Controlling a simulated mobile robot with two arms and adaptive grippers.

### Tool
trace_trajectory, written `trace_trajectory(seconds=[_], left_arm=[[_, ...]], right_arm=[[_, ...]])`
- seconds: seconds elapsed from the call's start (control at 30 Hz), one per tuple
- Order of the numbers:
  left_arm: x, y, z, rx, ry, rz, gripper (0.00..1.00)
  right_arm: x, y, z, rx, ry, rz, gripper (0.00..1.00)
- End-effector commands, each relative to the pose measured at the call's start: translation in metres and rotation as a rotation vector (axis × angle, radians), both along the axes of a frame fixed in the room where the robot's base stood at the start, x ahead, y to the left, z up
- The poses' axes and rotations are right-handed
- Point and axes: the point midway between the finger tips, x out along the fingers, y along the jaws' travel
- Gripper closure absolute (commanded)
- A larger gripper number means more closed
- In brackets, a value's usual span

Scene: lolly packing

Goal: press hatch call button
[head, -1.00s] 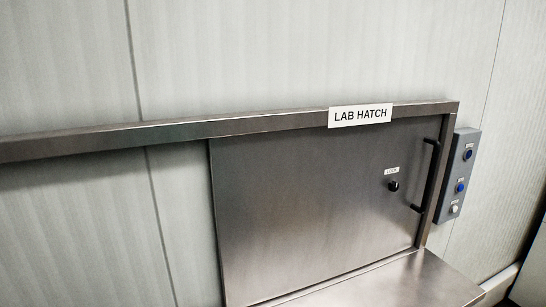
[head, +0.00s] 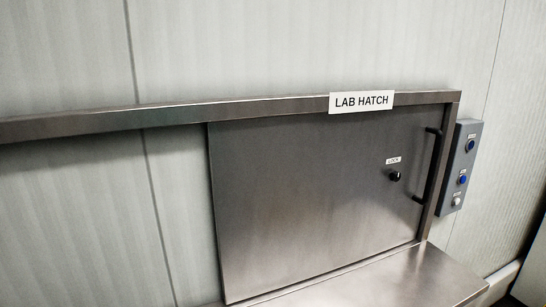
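A grey control box (head: 460,167) is fixed to the wall just right of the hatch frame. It carries an upper blue button (head: 471,146), a middle blue button (head: 463,180) and a lower white button (head: 457,201). Each has a small label too small to read, so I cannot tell which one is the call button. The steel hatch door (head: 305,205) is closed under the sign "LAB HATCH" (head: 361,101). Neither of my grippers shows in the head view.
The door has a dark vertical handle (head: 430,165) at its right edge and a black lock knob (head: 395,176). A steel shelf (head: 400,280) juts out below the hatch. Pale panelled wall (head: 260,45) surrounds it. The space before the control box looks clear.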

Motion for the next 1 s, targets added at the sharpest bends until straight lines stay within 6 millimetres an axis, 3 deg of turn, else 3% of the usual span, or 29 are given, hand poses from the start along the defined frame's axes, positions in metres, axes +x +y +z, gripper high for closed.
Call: trace_trajectory(seconds=[0.07,0.43,1.0], left_arm=[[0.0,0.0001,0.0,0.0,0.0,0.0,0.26],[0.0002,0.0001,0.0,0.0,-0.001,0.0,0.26],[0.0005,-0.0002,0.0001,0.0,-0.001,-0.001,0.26]], right_arm=[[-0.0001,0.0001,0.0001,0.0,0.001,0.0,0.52],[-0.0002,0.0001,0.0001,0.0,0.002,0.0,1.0],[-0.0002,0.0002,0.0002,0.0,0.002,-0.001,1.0]])
